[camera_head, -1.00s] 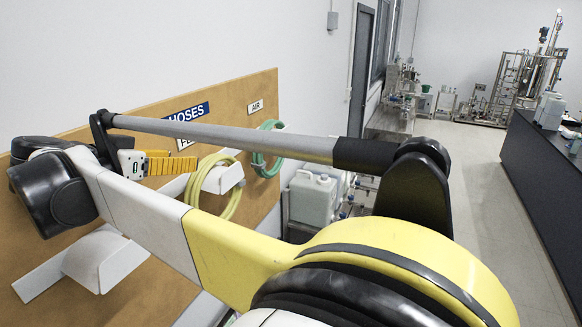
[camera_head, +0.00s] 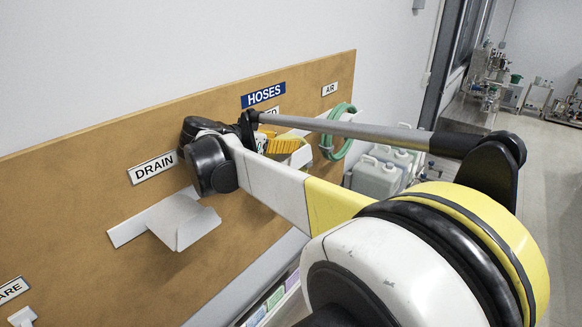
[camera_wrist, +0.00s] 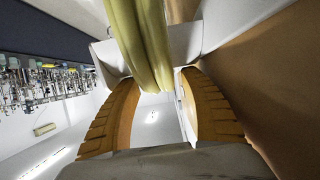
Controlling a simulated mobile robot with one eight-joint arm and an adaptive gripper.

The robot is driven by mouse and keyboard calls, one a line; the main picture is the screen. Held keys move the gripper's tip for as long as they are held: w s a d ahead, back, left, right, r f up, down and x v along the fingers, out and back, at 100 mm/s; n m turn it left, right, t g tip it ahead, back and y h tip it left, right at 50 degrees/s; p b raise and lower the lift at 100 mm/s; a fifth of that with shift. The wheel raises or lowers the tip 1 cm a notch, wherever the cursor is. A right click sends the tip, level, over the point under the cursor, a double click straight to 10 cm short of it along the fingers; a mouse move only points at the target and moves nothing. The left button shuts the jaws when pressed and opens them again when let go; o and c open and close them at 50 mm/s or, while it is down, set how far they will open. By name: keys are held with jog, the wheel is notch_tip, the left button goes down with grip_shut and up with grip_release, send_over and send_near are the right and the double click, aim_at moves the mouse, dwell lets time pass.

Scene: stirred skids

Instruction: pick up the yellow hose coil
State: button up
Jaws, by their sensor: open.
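The yellow hose coil (camera_wrist: 145,40) fills the top centre of the wrist view as pale yellow strands hanging by a light grey holder (camera_wrist: 185,45). My gripper (camera_wrist: 160,82) is open, its two orange ribbed fingers on either side of the lower strands. The strands reach down to the gap between the fingertips; I cannot tell whether either finger touches them. In the head view my gripper (camera_head: 284,146) is at the FEED place on the board, and the coil is hidden behind it and my arm.
The brown board (camera_head: 85,180) bears HOSES, DRAIN and AIR labels. An empty grey holder (camera_head: 183,220) is under DRAIN. A green hose coil (camera_head: 338,135) hangs close to the right of my gripper. White jugs (camera_head: 376,177) stand beyond the board.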

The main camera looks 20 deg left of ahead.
jog(key=shift+s, duration=0.25)
jog(key=c, duration=0.7)
grip_shut()
jog(key=shift+r, duration=0.1)
